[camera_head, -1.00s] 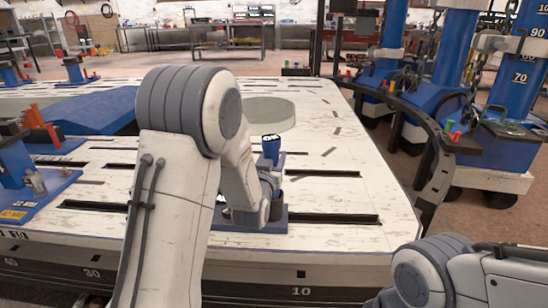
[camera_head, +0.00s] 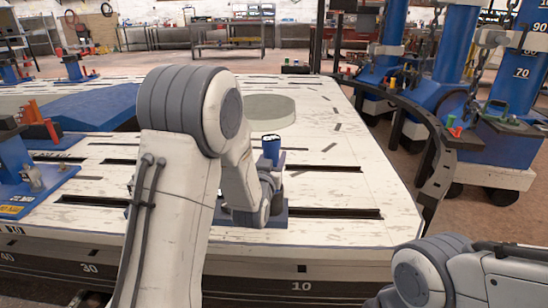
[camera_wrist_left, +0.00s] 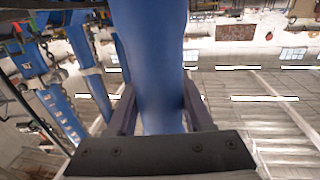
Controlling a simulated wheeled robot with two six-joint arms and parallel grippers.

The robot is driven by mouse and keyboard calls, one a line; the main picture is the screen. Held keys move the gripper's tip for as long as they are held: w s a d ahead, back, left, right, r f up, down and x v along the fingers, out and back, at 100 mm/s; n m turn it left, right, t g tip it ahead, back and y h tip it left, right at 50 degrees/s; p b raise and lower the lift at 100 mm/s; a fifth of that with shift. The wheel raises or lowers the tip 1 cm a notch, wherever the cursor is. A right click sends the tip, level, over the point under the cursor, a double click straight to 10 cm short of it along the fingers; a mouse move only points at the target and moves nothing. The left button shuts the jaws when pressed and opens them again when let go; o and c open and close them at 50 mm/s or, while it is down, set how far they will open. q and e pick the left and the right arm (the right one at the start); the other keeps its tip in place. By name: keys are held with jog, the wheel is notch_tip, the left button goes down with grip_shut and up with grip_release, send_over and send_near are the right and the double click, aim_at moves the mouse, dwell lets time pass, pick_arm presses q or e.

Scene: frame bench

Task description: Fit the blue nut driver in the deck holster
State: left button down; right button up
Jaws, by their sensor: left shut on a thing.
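The blue nut driver (camera_head: 271,151) stands about upright over the near right part of the deck, its top end showing above my left wrist. In the left wrist view its blue handle (camera_wrist_left: 150,55) runs between the two dark fingers of my left gripper (camera_wrist_left: 158,90), which is shut on it. In the head view my left arm hides the gripper and the driver's lower part. A blue base (camera_head: 280,215), likely the deck holster, shows partly behind my left wrist. Whether the driver sits in it cannot be seen. My right gripper is out of view; only its arm shows at lower right.
The pale slotted deck (camera_head: 340,210) is mostly clear on the right. A round grey disc (camera_head: 268,110) lies behind the driver. Blue fixtures (camera_head: 35,185) stand on the left. A dark curved rail (camera_head: 432,165) and blue columns (camera_head: 515,90) stand beyond the right edge.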

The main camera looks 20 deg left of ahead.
pick_arm(q)
jog(key=shift+f+b, duration=0.4)
jog(key=shift+c, duration=1.2)
grip_release()
jog(key=shift+r, duration=0.1)
jog(key=shift+f, duration=0.25)
jog(key=s, duration=0.1)
jog(key=s+p, duration=0.1)
jog(key=s, duration=0.1)
jog(key=s+p, duration=0.1)
jog(key=s, duration=0.1)
jog(key=shift+d+r, duration=0.2)
jog(key=shift+d, duration=0.15)
jog(key=shift+s+d+f+b, duration=0.15)
jog(key=shift+s+b, duration=1.2)
jog(key=shift+b, duration=2.35)
jog(key=shift+s+d+r+b, duration=0.15)
jog(key=shift+s+b, duration=1.15)
jog(key=shift+b, duration=2.4)
jog(key=shift+d, duration=0.1)
